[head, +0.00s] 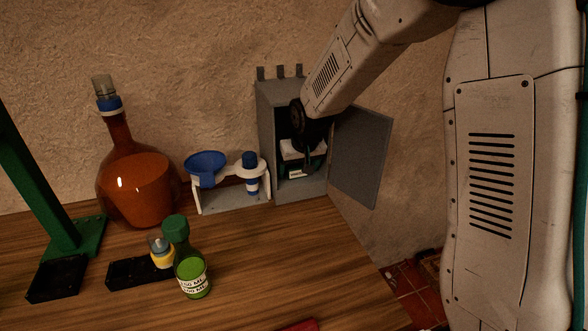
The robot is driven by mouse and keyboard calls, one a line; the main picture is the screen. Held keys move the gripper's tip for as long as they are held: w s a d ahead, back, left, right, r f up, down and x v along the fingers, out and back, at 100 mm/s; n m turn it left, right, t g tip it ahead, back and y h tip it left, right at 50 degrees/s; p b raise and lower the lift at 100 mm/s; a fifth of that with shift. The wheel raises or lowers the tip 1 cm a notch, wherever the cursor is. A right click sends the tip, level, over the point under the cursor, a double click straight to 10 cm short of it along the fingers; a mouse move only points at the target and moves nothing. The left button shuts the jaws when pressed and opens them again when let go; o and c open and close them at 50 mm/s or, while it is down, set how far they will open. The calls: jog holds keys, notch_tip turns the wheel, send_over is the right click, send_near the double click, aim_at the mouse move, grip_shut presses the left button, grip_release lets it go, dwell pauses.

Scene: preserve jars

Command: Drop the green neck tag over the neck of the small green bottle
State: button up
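The small green bottle (192,275) stands upright on the wooden table, with a green cap (175,228) on top and a white label reading 50 ML. No tag shows around its neck. My gripper (303,165) reaches into the open grey cabinet (265,140) at the back, well to the right of and behind the bottle. Its fingers are dark and mostly hidden in shadow, so I cannot tell whether they hold anything. Something teal-green and white (295,174) shows low inside the cabinet by the fingers. I cannot tell whether it is the green neck tag.
The cabinet door (361,155) is swung open to the right. A white stand (222,178) with a blue funnel (205,168) is left of the cabinet. A large amber flask (135,185), a yellow-collared bottle (161,256) and a green post (40,190) stand left. The table's front middle is mostly clear.

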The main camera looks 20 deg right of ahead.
jog(key=c, duration=0.9)
jog(key=shift+c, duration=0.2)
jog(key=shift+r, duration=0.1)
jog(key=shift+r, duration=0.2)
jog(key=s, duration=1.8)
jog(key=shift+o, duration=0.8)
